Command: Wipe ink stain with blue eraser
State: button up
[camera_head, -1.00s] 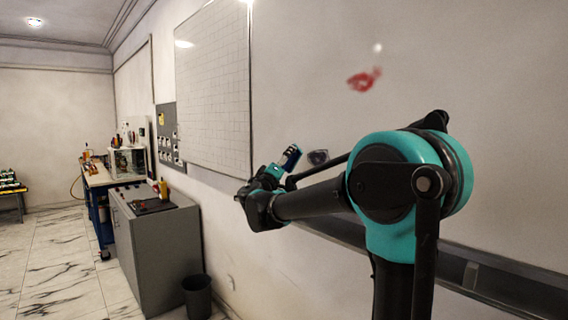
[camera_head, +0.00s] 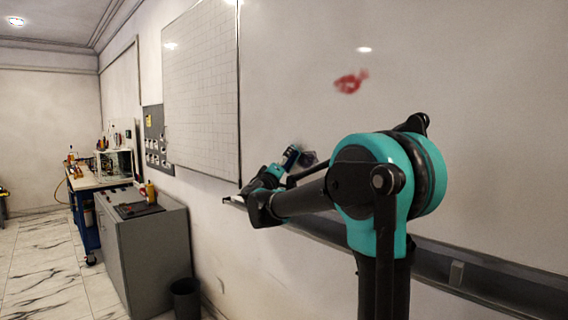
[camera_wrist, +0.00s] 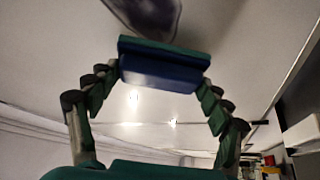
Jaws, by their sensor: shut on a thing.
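A blue eraser (camera_wrist: 158,76) with a green layer is held between the fingers of my gripper (camera_wrist: 163,88) in the wrist view. In the head view, my gripper (camera_head: 280,168) is close to the whiteboard, with the eraser (camera_head: 291,157) at its tip. A dark, bluish-grey ink stain (camera_head: 309,158) is on the board just right of the eraser and partly behind it. The stain also shows in the wrist view (camera_wrist: 150,14), just beyond the eraser. I cannot tell whether the eraser touches the board.
A red smear (camera_head: 350,82) is higher on the whiteboard (camera_head: 440,70). A dark tray ledge (camera_head: 440,268) runs along below the board. A gridded board (camera_head: 200,90) is to the left. A grey cabinet (camera_head: 150,255) and a dark bin (camera_head: 186,298) stand at lower left.

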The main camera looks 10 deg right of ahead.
aim_at(297, 158)
jog(key=shift+w+d, duration=0.55)
jog(key=shift+d, duration=0.2)
dwell(0.7)
jog(key=s+d, duration=0.6)
jog(key=s, duration=0.3)
jog(key=shift+s+d, duration=0.15)
jog(key=shift+d, duration=0.2)
dwell(0.8)
jog(key=shift+w+a, duration=1.1)
jog(key=shift+w, duration=0.45)
jog(key=shift+w+a, duration=1.05)
jog(key=shift+w, duration=0.55)
jog(key=shift+w+a, duration=1.1)
jog(key=shift+w, duration=0.45)
jog(key=shift+r, duration=0.4)
jog(key=shift+s+d, duration=0.5)
jog(key=shift+s, duration=0.35)
jog(key=shift+s+d, duration=0.5)
jog(key=shift+s, duration=0.3)
jog(key=s+d, duration=0.4)
jog(key=s, duration=0.2)
jog(key=shift+d, duration=0.3)
